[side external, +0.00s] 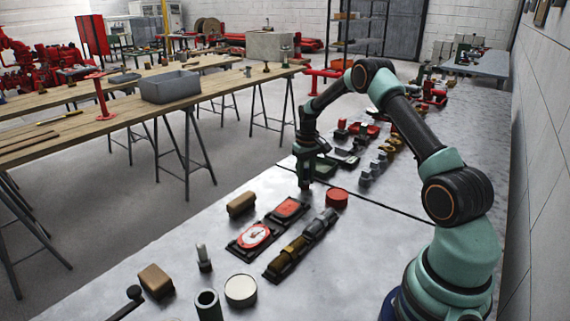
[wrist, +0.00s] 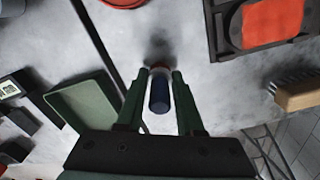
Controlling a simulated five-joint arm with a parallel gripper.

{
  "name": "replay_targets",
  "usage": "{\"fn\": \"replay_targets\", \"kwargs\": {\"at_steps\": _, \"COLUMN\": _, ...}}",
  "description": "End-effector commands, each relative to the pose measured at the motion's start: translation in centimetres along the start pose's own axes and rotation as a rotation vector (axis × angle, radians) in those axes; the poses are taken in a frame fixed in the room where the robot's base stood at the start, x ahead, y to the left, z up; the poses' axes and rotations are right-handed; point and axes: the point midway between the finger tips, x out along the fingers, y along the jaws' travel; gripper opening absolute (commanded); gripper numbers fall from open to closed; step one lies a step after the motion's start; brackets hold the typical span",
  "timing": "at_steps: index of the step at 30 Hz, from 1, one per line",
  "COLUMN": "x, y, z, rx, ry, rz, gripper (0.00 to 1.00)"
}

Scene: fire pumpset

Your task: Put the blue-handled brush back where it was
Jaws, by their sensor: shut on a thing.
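My gripper (wrist: 159,76) is shut on the blue-handled brush (wrist: 159,94). The dark blue handle stands between the two green fingers in the wrist view, with a reddish part at its far end. In the side view my gripper (side external: 305,180) points down just above or at the grey bench top, beside a shallow green tray (side external: 324,168). The brush is mostly hidden there. The same green tray lies left of the fingers in the wrist view (wrist: 82,107). I cannot tell whether the brush touches the bench.
A red pad in a dark tray (side external: 288,208) and a wooden block with bristles (side external: 241,204) lie nearby. A red round lid (side external: 337,198) is close to the right. The wrist view shows bare bench around the fingertips. A seam crosses the bench.

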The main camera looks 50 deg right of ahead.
Motion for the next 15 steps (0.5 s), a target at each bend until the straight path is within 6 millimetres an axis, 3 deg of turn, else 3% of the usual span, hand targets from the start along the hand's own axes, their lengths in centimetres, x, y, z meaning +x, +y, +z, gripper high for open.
{"fn": "replay_targets", "kwargs": {"at_steps": 4, "x": 0.26, "y": 0.0, "z": 0.0, "rx": 0.0, "ry": 0.0, "rz": 0.0, "gripper": 0.0}}
{"fn": "replay_targets", "kwargs": {"at_steps": 5, "x": 0.31, "y": 0.0, "z": 0.01, "rx": 0.0, "ry": -0.001, "rz": 0.0, "gripper": 0.4}}
{"fn": "replay_targets", "kwargs": {"at_steps": 7, "x": 0.27, "y": 0.0, "z": 0.01, "rx": 0.0, "ry": 0.0, "rz": 0.0, "gripper": 0.66}}
{"fn": "replay_targets", "kwargs": {"at_steps": 15, "x": 0.24, "y": 0.0, "z": 0.01, "rx": 0.0, "ry": -0.001, "rz": 0.0, "gripper": 0.66}}
